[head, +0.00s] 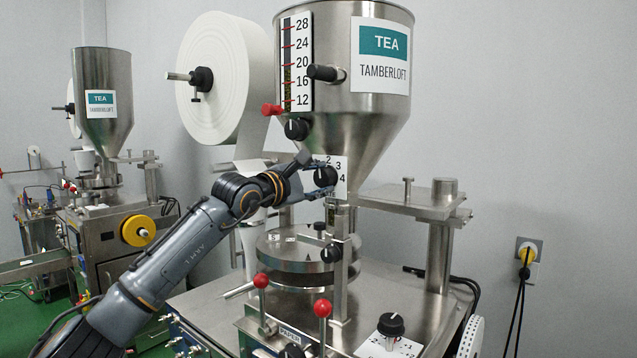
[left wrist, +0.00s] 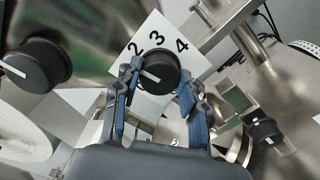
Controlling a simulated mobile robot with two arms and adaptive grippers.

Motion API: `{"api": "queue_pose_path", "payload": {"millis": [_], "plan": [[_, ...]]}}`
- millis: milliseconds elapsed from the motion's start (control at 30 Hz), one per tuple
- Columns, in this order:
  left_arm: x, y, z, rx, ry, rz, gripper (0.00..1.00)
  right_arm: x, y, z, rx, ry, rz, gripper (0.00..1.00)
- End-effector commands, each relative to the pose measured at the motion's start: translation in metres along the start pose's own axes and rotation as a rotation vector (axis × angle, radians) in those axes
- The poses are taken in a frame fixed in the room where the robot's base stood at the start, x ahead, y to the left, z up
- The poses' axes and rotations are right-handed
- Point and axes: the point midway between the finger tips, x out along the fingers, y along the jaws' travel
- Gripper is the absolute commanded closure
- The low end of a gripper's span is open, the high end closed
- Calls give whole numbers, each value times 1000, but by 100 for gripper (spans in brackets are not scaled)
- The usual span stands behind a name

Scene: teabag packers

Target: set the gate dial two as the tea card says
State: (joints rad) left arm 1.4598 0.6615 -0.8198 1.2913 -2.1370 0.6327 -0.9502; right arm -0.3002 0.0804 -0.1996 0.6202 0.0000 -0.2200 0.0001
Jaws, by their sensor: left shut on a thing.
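The gate dial (head: 325,177) is a black round knob on a white plate numbered 2, 3 and 4, under the steel hopper's cone. In the left wrist view the dial (left wrist: 158,69) has a white mark that points left and slightly up, below the 2. My left gripper (head: 314,178) is shut on the dial. In the left wrist view its two blue-padded fingers (left wrist: 158,100) sit on either side of the knob, and the left finger covers the plate's left part. A label (head: 381,55) on the hopper reads TEA TAMBERLOFT. My right gripper is out of view.
Red-topped levers (head: 322,308) and a further black dial (head: 390,325) stand lower down. A paper roll (head: 222,78) hangs left. A second machine (head: 105,200) stands far left.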

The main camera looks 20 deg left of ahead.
Motion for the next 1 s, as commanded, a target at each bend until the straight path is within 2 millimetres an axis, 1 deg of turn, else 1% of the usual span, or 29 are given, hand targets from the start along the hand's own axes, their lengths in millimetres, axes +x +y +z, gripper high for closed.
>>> {"api": "queue_pose_path", "payload": {"millis": [100,300,500,900,933,967,1000], "plan": [[0,-2,-1,66,3,-3,90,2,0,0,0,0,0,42],[0,-2,-1,141,2,-3,90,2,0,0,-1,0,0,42],[0,-2,-1,172,1,-3,90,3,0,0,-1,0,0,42],[0,-2,-1,178,1,-3,90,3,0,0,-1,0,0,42],[0,-2,-1,178,1,-3,54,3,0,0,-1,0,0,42],[0,-2,-1,178,1,-3,48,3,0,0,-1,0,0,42],[0,-2,-1,177,1,-3,40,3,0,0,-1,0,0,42]]}}
